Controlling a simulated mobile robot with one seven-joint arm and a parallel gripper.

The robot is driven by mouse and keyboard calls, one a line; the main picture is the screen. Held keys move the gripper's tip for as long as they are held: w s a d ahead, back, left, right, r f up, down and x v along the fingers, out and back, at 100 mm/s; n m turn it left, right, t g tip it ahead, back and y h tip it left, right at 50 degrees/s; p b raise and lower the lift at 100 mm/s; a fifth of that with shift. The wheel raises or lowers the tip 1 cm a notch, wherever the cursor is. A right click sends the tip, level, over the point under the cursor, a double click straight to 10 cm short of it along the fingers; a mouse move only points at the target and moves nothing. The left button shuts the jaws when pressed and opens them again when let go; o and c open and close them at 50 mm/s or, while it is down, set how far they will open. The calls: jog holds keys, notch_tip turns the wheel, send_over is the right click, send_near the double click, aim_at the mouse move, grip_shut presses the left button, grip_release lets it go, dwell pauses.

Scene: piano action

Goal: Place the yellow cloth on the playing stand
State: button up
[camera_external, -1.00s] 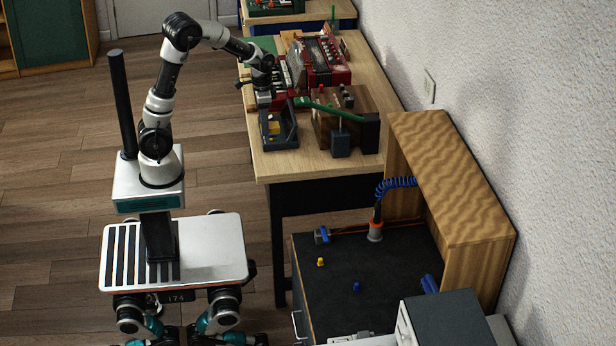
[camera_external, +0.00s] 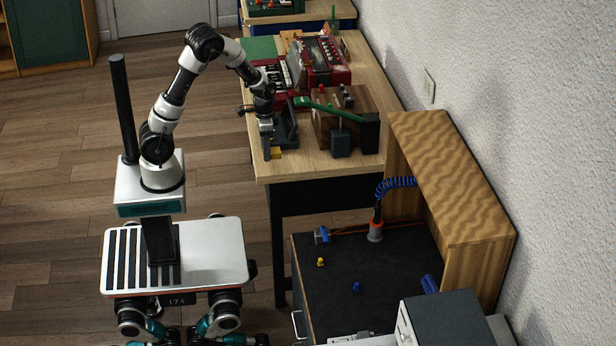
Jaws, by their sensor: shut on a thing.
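The yellow cloth (camera_external: 277,153) shows as a small yellow patch low at the front left of the wooden bench. My gripper (camera_external: 267,153) points down beside it, with its dark fingers shut on the cloth. The fingers hide part of the cloth, and I cannot tell whether its lower edge touches the bench top. A dark stand-like piece (camera_external: 288,128) is just behind and to the right of the gripper, partly hidden by it. I cannot tell for sure which piece is the playing stand.
A wooden block with a green bar (camera_external: 335,110) stands right of the gripper, with a dark box (camera_external: 341,146) in front. Red keyboard instruments (camera_external: 318,65) stand farther back. The bench top (camera_external: 315,167) is bare along its front. A lower black-topped cabinet (camera_external: 385,285) stands nearer.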

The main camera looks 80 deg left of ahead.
jog(key=shift+f+b, duration=0.3)
jog(key=shift+f, duration=1.2)
jog(key=shift+f, duration=0.1)
jog(key=o, duration=1)
